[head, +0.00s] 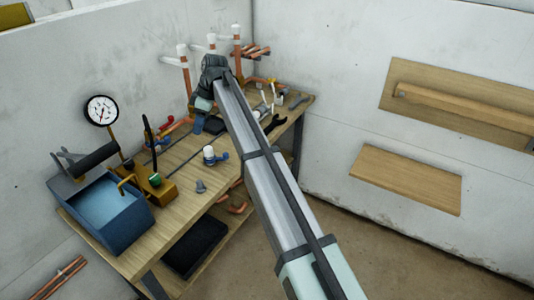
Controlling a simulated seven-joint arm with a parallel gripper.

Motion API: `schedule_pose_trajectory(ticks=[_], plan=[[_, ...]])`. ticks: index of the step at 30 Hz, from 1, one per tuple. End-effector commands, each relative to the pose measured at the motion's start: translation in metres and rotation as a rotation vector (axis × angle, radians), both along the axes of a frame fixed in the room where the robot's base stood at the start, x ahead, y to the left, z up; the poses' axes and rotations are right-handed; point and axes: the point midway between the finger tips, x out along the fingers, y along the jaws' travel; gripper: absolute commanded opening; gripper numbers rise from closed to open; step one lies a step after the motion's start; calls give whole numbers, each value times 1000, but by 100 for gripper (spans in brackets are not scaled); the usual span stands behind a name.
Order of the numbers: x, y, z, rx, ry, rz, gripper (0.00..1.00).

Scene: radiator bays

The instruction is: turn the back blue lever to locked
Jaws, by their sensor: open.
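A small valve with a white top and a blue lever (219,157) stands on the middle of the wooden workbench (185,178). Another small blue part (162,143) shows farther back and left on the bench, too small to tell whether it is a lever. My gripper (198,124) is at the end of my arm, low over the back part of the bench and behind the white-topped valve. It is small and dark here, with its jaws apart and nothing seen in them. My wrist and forearm hide part of the back of the bench, so I cannot make out a back blue lever for certain.
White-capped copper pipes (184,72) stand upright at the back. A blue tank (112,215) with a pump handle and a round gauge (101,110) fill the left end. Loose tools and a black wrench (275,123) lie right of my arm. A wooden wall shelf (408,180) is at right.

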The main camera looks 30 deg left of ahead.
Motion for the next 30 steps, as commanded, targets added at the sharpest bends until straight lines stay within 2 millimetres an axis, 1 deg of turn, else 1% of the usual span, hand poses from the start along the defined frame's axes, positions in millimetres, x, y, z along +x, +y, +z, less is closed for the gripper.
schedule_pose_trajectory(ticks=[1,15,30], plan=[[5,-7,-5,-4,1,-16,50],[44,-59,-44,-38,10,-163,50],[79,-118,-85,-73,21,-322,50]])
